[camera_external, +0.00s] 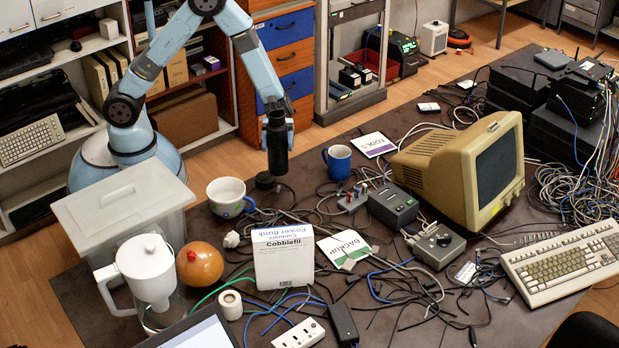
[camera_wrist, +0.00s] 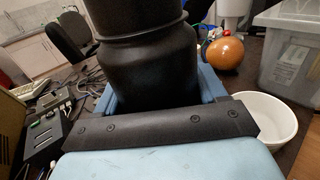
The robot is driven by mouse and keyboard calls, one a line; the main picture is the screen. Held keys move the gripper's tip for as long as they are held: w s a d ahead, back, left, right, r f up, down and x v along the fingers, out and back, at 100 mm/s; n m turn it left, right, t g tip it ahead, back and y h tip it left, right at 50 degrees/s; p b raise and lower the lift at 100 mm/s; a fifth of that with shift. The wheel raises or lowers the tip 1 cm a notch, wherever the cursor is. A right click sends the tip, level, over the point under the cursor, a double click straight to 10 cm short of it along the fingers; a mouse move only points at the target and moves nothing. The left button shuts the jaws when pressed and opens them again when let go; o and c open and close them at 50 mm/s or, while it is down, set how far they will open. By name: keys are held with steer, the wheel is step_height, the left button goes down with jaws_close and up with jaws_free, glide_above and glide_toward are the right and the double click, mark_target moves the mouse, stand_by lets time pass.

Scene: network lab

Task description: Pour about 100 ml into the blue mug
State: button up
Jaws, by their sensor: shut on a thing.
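The blue mug (camera_external: 337,162) stands upright on the dark table, right of my gripper in the external view. Its inside is too small to make out. My gripper (camera_external: 277,128) is shut on a black bottle (camera_external: 278,150), which hangs about upright above the table, left of the blue mug. The bottle (camera_wrist: 148,60) fills the upper middle of the wrist view, with its top out of frame there. A white cup (camera_external: 228,196) with a blue-green handle stands left of and nearer than the bottle. It also shows at right in the wrist view (camera_wrist: 275,118).
A small dark round piece (camera_external: 265,181) lies near the bottle's base. Cables cover much of the table. A white box (camera_external: 283,257), an orange ball (camera_external: 199,264), a white pitcher (camera_external: 147,270) and a lidded bin (camera_external: 122,210) stand nearer left. A beige monitor (camera_external: 440,170) stands right of the mug.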

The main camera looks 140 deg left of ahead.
steer(key=s+a+f, duration=0.3)
steer(key=a+f, duration=0.1)
steer(key=a, duration=0.4)
steer(key=s+a+f, duration=0.2)
steer(key=a+f, duration=0.3)
steer(key=a, duration=0.3)
steer(key=shift+s+a+f, duration=0.15)
steer(key=shift+s+f, duration=0.1)
steer(key=shift+s, duration=0.15)
steer(key=shift+n, duration=0.4)
steer(key=shift+f+n+g+p, duration=0.2)
steer(key=shift+n+g+p, duration=0.4)
steer(key=shift+n, duration=1.4)
steer(key=shift+f+n+g+p, duration=0.15)
steer(key=shift+n+g, duration=0.7)
steer(key=shift+n, duration=1.15)
steer(key=shift+f+n+g+p, duration=0.2)
steer(key=shift+n+g+p, duration=0.4)
steer(key=shift+n, duration=1.4)
steer(key=shift+w+a+r+n+g, duration=0.1)
steer(key=shift+w+r+n+g, duration=0.15)
steer(key=shift+r+n, duration=0.1)
